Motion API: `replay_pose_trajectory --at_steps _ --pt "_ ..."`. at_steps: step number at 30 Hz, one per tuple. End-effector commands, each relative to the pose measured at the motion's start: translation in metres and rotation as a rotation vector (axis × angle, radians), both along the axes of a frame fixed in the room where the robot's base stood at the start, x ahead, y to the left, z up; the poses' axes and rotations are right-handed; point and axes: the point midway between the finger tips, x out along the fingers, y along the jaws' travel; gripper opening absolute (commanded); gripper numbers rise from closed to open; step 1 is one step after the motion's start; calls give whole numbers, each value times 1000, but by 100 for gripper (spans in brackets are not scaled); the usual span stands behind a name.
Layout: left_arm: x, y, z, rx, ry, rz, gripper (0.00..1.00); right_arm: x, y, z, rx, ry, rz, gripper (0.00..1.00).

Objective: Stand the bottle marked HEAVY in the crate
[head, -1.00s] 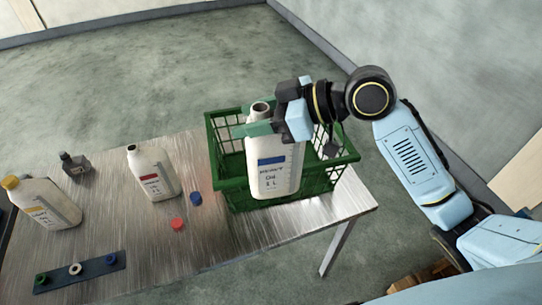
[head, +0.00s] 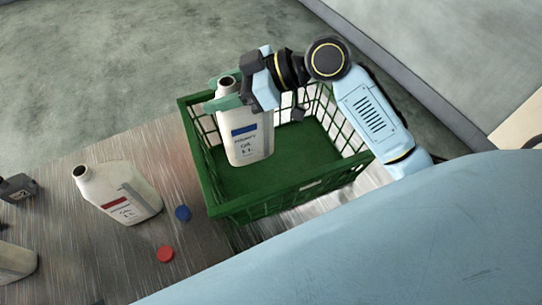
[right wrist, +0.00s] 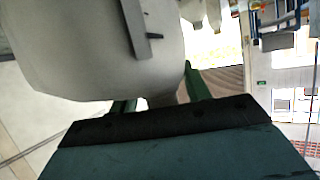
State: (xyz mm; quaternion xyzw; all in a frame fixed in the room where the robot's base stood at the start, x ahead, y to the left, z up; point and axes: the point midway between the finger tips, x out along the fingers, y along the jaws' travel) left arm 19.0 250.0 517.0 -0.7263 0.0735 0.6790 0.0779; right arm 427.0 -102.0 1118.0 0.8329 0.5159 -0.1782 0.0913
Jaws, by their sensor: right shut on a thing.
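The HEAVY bottle (head: 247,143), pale with a blue band on its label and an uncapped dark mouth, is held upright or nearly so in the left part of the green crate (head: 300,187). Its lower end shows against the crate floor; I cannot tell if it touches. My right gripper (head: 232,98) is shut on the bottle's neck, reaching in from above the crate's far side. In the right wrist view, a large pale body, likely the bottle (right wrist: 90,45), fills the upper left. My left gripper is not in view.
A red-banded open bottle (head: 118,193) stands left of the crate. A blue cap (head: 183,213) and a red cap (head: 165,254) lie on the metal table (head: 130,150). A dark small container (head: 17,188) is at the left edge. The crate's right part is empty.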

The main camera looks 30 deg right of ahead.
Motion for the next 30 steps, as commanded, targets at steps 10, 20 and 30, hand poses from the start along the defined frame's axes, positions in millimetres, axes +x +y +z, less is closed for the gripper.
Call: replay_pose_trajectory --at_steps 10,20,30 --pt "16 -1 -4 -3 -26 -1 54 0 0 -57 3 4 -2 13" --pt "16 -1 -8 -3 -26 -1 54 -1 0 -96 2 5 -2 13" --pt "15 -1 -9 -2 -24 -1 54 0 0 -100 0 0 -1 13"
